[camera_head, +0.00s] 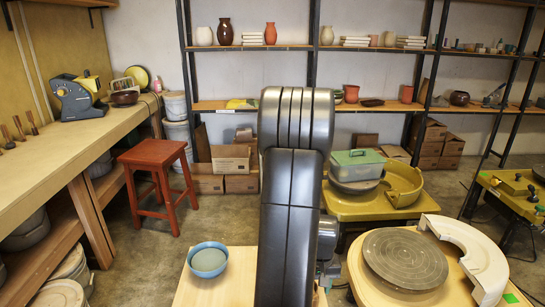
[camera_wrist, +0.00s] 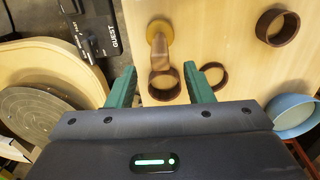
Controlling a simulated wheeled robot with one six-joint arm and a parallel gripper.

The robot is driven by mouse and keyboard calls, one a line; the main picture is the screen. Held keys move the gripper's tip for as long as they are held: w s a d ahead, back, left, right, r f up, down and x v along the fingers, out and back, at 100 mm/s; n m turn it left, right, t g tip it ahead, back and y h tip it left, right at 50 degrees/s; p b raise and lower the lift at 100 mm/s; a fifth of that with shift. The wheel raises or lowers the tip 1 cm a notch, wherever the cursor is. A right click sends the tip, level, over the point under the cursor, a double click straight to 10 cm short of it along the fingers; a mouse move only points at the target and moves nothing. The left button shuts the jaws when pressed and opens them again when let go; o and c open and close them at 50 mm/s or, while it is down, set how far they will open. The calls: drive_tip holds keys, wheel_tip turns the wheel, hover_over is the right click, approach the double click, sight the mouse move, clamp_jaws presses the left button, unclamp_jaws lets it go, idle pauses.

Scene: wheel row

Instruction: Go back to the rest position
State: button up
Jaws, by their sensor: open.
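My gripper (camera_wrist: 160,68) is open, its two green fingers pointing over a pale wooden board (camera_wrist: 225,25). Nothing is clasped between the fingers. A brown ring (camera_wrist: 164,92) shows in the gap between them, apart from the fingers as far as I can tell. A wooden-looking tool with a yellowish round end (camera_wrist: 158,32) lies just beyond that ring. In the head view my dark arm stands upright in the middle and hides part of the board; the gripper itself is not visible there.
Other brown rings lie right of the gripper (camera_wrist: 211,76) and farther right (camera_wrist: 277,27). A blue bowl (camera_head: 208,260) stands on the board. A grey wheel disc (camera_head: 405,258) with a cream splash pan (camera_head: 470,250) is at right. A red stool (camera_head: 155,160) stands left; floor shows beyond it.

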wheel_tip(320, 180, down, 9)
drive_tip(key=b, duration=0.7)
drive_tip(key=shift+f+b, duration=0.15)
drive_tip(key=shift+b, duration=0.25)
wheel_tip(320, 180, up, 8)
drive_tip(key=p, duration=0.7)
